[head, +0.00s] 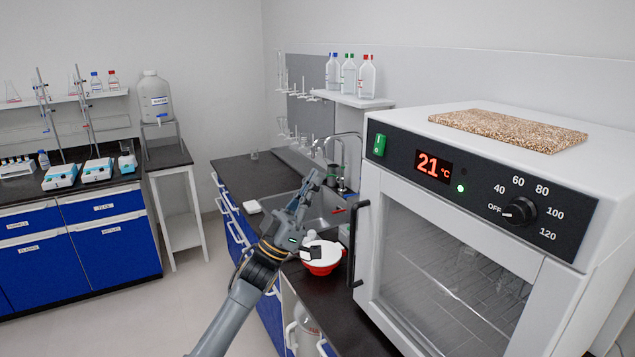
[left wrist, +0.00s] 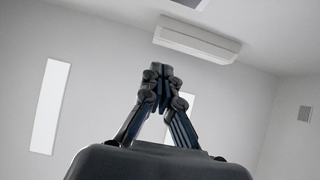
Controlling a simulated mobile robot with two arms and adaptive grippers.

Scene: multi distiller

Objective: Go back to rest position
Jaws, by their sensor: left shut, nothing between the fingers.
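My left gripper (head: 312,178) is raised in front of the sink, its fingers pointing up. It is shut and empty. My left arm comes in from the bottom of the head view and hides part of the blue cabinets and counter. My right gripper is not in view.
A white oven (head: 592,215) reading 21 °C stands close on the right, with a dark door handle (head: 359,245). A red bowl (head: 322,268) with a white lid sits on the counter just right of my arm. The sink (head: 325,214) lies behind. Open floor (head: 150,310) lies left.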

